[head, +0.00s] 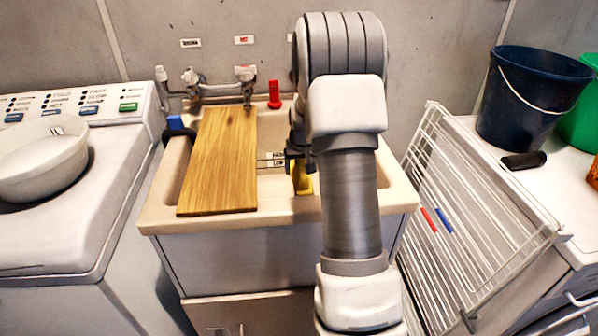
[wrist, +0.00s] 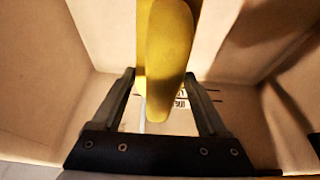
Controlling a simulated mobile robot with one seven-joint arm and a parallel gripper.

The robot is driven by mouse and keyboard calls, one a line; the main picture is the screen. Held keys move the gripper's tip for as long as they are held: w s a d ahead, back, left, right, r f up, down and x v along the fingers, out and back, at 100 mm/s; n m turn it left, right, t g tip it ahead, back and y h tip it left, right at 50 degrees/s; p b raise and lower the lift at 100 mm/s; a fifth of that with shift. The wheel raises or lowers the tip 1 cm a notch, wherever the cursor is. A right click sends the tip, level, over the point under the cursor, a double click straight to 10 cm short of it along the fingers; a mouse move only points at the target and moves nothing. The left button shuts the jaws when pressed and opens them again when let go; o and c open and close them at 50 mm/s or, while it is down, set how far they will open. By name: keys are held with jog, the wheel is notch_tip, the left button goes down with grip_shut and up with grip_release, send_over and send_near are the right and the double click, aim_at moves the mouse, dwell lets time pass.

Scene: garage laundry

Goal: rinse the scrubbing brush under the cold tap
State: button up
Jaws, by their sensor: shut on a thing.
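A yellow thing, which I take to be the scrubbing brush (wrist: 168,60), is between the fingers of my gripper (wrist: 160,76) in the wrist view. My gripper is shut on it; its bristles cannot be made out. In the head view my gripper (head: 297,158) is over the open right part of the cream sink (head: 390,197), and the yellow brush (head: 302,180) shows just below it. Wall taps (head: 245,74) stand behind the sink, with another tap head (head: 190,77) to the left. The labels are too small to read, so I cannot tell which is cold. No water shows.
A wooden board (head: 220,160) covers the sink's left-middle part. A red thing (head: 274,94) stands on the back rim and a blue one (head: 176,124) at the left. A white wire rack (head: 470,230) leans at the right. A washing machine (head: 80,215) stands left.

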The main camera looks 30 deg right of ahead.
aim_at(297, 179)
jog(key=w+d+f, duration=0.1)
jog(key=w+d, duration=0.4)
jog(key=shift+w+d+f+p, duration=0.25)
jog(key=shift+w+f+p, duration=0.05)
jog(key=shift+w+p, duration=0.1)
dwell(0.6)
jog(key=shift+s+a+b, duration=0.95)
jog(key=shift+s+a, duration=1.8)
jog(key=shift+s, duration=0.2)
jog(key=shift+r, duration=0.1)
jog(key=shift+s+a+r+p, duration=0.9)
jog(key=shift+s+a+r, duration=0.8)
jog(key=shift+s+r, duration=0.2)
